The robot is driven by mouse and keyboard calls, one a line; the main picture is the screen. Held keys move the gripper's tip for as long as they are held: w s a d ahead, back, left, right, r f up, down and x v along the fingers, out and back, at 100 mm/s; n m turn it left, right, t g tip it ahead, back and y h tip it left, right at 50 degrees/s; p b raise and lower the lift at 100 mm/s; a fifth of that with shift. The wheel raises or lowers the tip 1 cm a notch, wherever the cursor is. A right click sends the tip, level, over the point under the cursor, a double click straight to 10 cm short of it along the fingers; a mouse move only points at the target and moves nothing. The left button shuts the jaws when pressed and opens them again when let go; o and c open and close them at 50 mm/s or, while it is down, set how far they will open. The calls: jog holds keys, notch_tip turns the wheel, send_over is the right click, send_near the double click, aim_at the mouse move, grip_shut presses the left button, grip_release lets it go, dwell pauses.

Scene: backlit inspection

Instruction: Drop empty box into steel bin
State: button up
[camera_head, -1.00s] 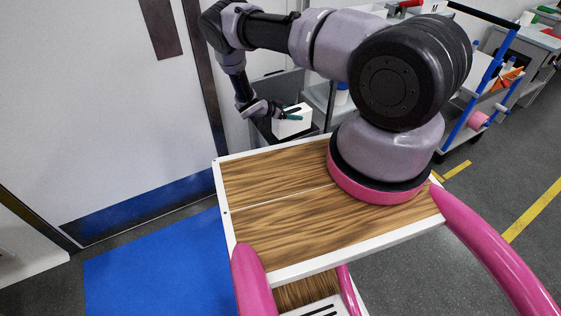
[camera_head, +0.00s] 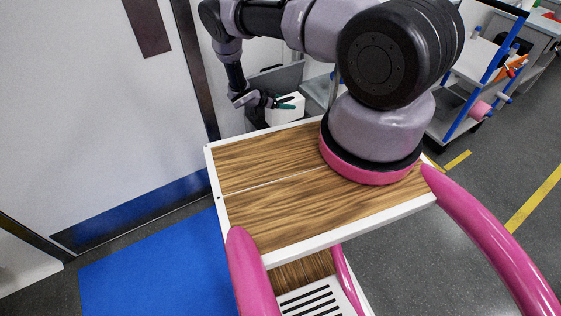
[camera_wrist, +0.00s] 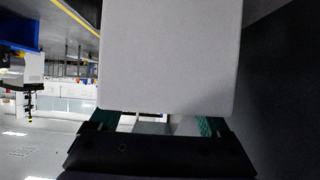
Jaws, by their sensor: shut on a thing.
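The white box (camera_head: 290,108) is at the end of my arm in the head view, partly hidden behind the wooden top's edge. In the wrist view the box (camera_wrist: 170,55) is a plain pale face filling the upper middle. My gripper (camera_head: 284,102) has green fingertips and is shut on the box; the fingers also show in the wrist view (camera_wrist: 158,124). A grey panel (camera_head: 278,78) stands just behind the box and looks like part of the steel bin. The bin's opening is hidden, so I cannot tell whether the box is over or inside it.
A white wall and door (camera_head: 90,90) stand at the left, with a blue mat (camera_head: 150,265) on the floor. A blue-framed cart (camera_head: 470,90) with supplies stands at the right. Grey floor with yellow lines (camera_head: 530,205) is open at the lower right.

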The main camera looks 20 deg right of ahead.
jog(key=shift+f, duration=2.25)
jog(key=o, duration=1.2)
jog(key=shift+c, duration=0.2)
jog(key=shift+a, duration=0.1)
jog(key=v, duration=1)
jog(key=shift+a+r, duration=0.2)
jog(key=shift+a, duration=0.05)
jog(key=shift+s, duration=0.1)
